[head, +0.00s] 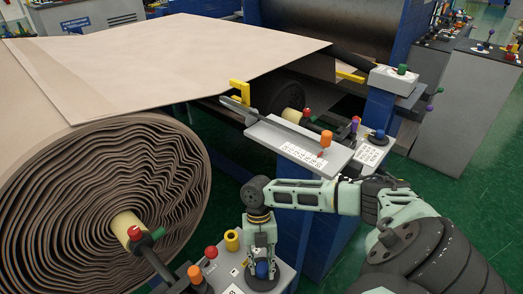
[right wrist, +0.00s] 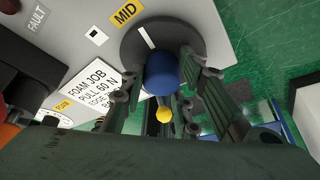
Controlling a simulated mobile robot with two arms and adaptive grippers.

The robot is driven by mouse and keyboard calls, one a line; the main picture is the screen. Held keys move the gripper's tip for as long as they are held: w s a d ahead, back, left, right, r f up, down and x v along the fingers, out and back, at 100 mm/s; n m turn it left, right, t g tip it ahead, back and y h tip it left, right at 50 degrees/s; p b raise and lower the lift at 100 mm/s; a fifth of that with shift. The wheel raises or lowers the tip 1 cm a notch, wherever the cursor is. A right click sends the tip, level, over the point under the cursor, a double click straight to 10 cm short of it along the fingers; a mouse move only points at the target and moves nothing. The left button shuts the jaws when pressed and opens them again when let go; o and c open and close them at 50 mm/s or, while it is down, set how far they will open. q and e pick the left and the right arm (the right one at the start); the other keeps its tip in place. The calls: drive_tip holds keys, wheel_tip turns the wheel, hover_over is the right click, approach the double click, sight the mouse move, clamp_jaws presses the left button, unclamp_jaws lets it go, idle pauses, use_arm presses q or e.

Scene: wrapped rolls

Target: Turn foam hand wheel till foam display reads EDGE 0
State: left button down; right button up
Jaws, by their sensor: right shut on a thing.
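A dark round hand wheel (right wrist: 140,42) with a white mark and a blue ball knob (right wrist: 162,70) sits on a grey panel. My right gripper (head: 262,262) comes down over this wheel (head: 262,284) at the front of the console. Its fingers are shut on the blue knob, one on each side in the right wrist view. A yellow label beside the wheel reads MID (right wrist: 126,12). A white card (right wrist: 98,88) reads FOAM JOB, PULL 60 N and EDGE, its end hidden by a finger. No readable EDGE display shows. My left gripper is not in view.
A large wrapped roll (head: 90,215) fills the left.

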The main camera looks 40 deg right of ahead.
drive_tip(key=m, duration=0.2)
drive_tip(key=m+t+y+p, duration=0.1)
drive_tip(key=m+p, duration=0.1)
drive_tip(key=m, duration=0.1)
drive_tip(key=shift+w+r+m+t, duration=0.1)
drive_tip(key=shift+r+m+t, duration=0.2)
drive_tip(key=shift+t, duration=0.1)
drive_tip(key=m+t+p, duration=0.1)
drive_tip(key=m, duration=0.1)
drive_tip(key=m+p, duration=0.1)
drive_tip(key=m, duration=0.1)
drive_tip(key=shift+d+t+y, duration=0.2)
drive_tip(key=shift+t+y, duration=0.2)
drive_tip(key=shift+w+m, duration=0.15)
drive_tip(key=shift+m, duration=0.15)
drive_tip(key=o, duration=1)
drive_tip(key=shift+f, duration=0.1)
drive_tip(key=shift+c, duration=0.2)
drive_tip(key=shift+s+f, duration=0.1)
drive_tip(key=shift+s, duration=0.1)
drive_tip(key=shift+d, duration=0.1)
